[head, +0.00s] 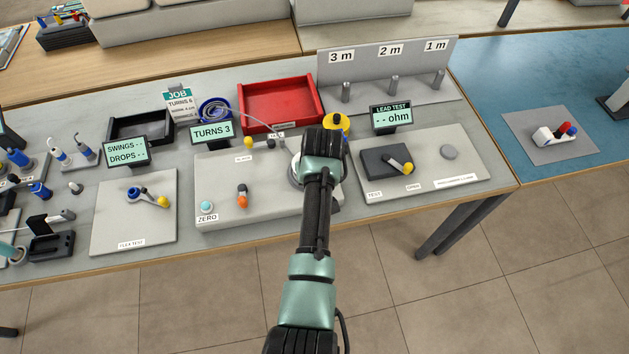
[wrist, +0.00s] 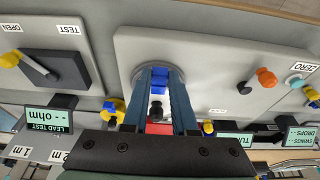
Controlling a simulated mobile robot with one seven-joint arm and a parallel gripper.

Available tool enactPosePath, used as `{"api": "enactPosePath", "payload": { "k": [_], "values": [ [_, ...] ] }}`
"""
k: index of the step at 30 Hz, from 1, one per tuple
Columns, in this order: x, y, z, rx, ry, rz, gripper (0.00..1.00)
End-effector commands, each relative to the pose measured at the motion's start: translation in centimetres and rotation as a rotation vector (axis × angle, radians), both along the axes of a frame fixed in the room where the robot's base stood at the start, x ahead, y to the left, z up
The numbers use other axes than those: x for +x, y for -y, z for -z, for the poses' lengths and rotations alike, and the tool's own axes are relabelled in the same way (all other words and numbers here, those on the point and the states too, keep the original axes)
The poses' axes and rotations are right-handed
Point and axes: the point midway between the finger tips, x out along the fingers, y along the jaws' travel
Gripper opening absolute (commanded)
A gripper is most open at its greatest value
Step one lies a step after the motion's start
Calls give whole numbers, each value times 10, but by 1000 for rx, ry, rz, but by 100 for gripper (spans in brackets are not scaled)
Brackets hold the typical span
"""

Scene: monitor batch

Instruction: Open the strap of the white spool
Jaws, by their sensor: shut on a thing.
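The white spool (head: 295,172) sits on the grey winder plate (head: 225,200), mostly hidden under my arm in the head view. In the wrist view its pale round rim (wrist: 139,80) shows around my fingertips. My gripper (wrist: 160,72) is pointed down at its middle, with both fingers closed on a small bright blue piece (wrist: 160,84). I cannot tell whether this piece is the spool's strap, or whether the strap is open. In the head view my fingertips are hidden behind my own wrist.
A yellow spool (head: 336,122) stands just behind my wrist. The TURNS display (head: 212,132) reads 3. A blue spool (head: 214,108) with a grey lead and a red tray (head: 281,103) are behind the winder. The lead-test plate (head: 440,178) is close on the right.

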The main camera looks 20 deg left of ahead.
Motion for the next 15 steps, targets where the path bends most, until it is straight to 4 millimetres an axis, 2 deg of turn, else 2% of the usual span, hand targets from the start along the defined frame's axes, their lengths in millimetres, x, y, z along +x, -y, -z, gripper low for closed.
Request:
{"api": "enactPosePath", "payload": {
  "k": [8, 9, 13, 15],
  "values": [
    [0, 0, 0, 1, 0, -1, 0],
    [0, 0, 1, 1, 0, -1, 33],
    [0, 0, 0, 1, 0, -1, 56],
    [0, 0, 0, 1, 0, 0, 57]
  ]
}}
